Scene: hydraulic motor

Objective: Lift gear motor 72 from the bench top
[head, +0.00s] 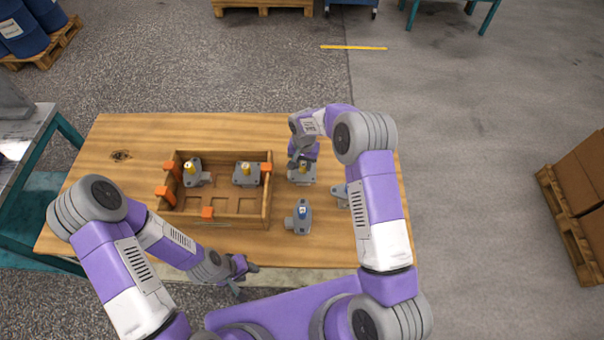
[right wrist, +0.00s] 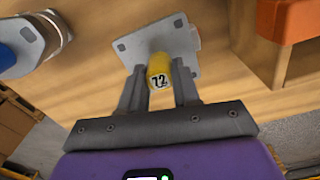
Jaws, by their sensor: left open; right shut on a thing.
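Gear motor 72 is a grey motor with a flat plate and a yellow cap marked 72 (right wrist: 159,77). In the head view the motor (head: 301,175) is at the bench top (head: 340,250), just right of the wooden tray. My right gripper (right wrist: 158,88) has its fingers on either side of the yellow cap and is shut on it. I cannot tell whether the plate touches the bench. My left gripper (head: 245,277) is open and empty, at the bench's front edge, away from the motors.
The wooden tray (head: 222,222) with orange clips (head: 208,212) holds two yellow-capped motors (head: 192,172) (head: 246,173) in its back row; its front recesses are empty. A blue-capped motor (head: 301,217) stands right of it. Another grey motor (head: 340,194) is partly behind my right arm.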

